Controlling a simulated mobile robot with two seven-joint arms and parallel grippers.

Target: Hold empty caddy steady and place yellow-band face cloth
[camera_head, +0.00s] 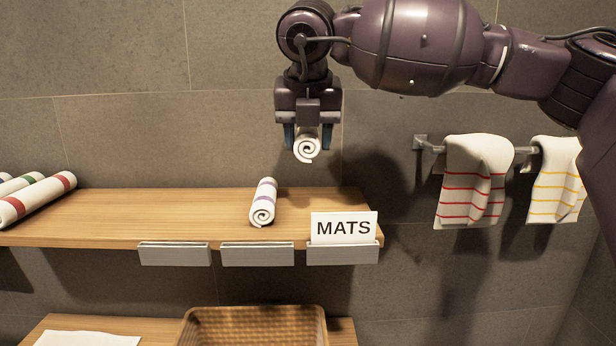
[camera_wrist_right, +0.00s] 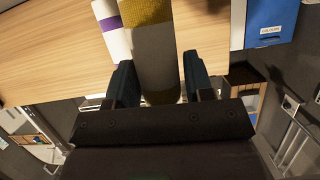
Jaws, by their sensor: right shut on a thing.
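My right gripper (camera_head: 308,140) is shut on a rolled white face cloth (camera_head: 306,152) and holds it above the wooden shelf, clear of it. In the right wrist view the cloth (camera_wrist_right: 150,55) sits between both fingers and shows a yellow band (camera_wrist_right: 147,12). A brown woven basket (camera_head: 255,318), perhaps the caddy, stands below the shelf at the bottom edge; only its upper part shows, with nothing visible inside. My left gripper is not in view.
A purple-band rolled cloth (camera_head: 263,203) lies on the shelf (camera_head: 165,212) beside a MATS card (camera_head: 344,228). Rolled cloths with red and green bands (camera_head: 38,198) lie at the left. Striped towels (camera_head: 472,180) hang at the right. The shelf's left middle is clear.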

